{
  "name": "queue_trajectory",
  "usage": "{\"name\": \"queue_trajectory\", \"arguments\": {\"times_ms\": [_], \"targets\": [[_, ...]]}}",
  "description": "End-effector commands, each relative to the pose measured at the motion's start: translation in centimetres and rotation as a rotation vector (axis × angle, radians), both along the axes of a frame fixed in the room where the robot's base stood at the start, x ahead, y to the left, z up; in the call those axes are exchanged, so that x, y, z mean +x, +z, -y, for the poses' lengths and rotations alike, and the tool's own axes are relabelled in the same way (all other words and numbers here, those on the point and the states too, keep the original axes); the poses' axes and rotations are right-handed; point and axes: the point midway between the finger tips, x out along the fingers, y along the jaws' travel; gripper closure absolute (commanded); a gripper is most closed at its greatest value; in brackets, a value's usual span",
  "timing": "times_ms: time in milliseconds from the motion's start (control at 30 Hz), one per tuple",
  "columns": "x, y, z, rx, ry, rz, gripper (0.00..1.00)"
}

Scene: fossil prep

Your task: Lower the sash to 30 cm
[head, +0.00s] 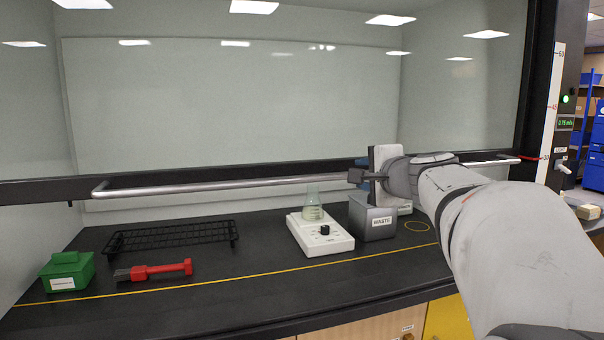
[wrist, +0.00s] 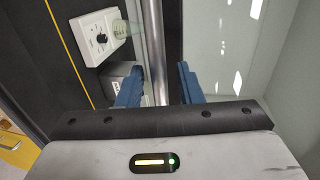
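The sash is a glass pane with a dark bottom frame (head: 280,177) and a steel handle bar (head: 200,189) along it. The bar also runs between my fingers in the wrist view (wrist: 155,50). My gripper (head: 358,171) is at the right part of the bar. In the wrist view its two blue fingers (wrist: 160,88) stand on either side of the bar, with a visible gap at the right finger; it looks open. The height scale (head: 550,110) on the right post is marked 60, 45 and a lower mark. A red pointer (head: 532,157) sits at about the lowest mark, which is hard to read.
On the black worktop are a green box (head: 68,272), a red-handled brush (head: 155,270), a black rack (head: 172,236), a white stirrer (head: 320,240) with a flask (head: 313,208), and a grey waste bin (head: 372,218). A green-lit display (head: 565,123) is on the post.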

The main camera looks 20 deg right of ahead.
Motion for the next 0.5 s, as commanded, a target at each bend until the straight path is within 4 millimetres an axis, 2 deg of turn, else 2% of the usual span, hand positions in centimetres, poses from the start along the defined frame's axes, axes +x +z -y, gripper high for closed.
{"name": "queue_trajectory", "arguments": {"times_ms": [300,500], "targets": [[-5.3,1.1,0.3,-0.001,-0.004,0.002,0.67],[-6.8,1.4,0.2,0.0,-0.002,0.0,0.67]]}}
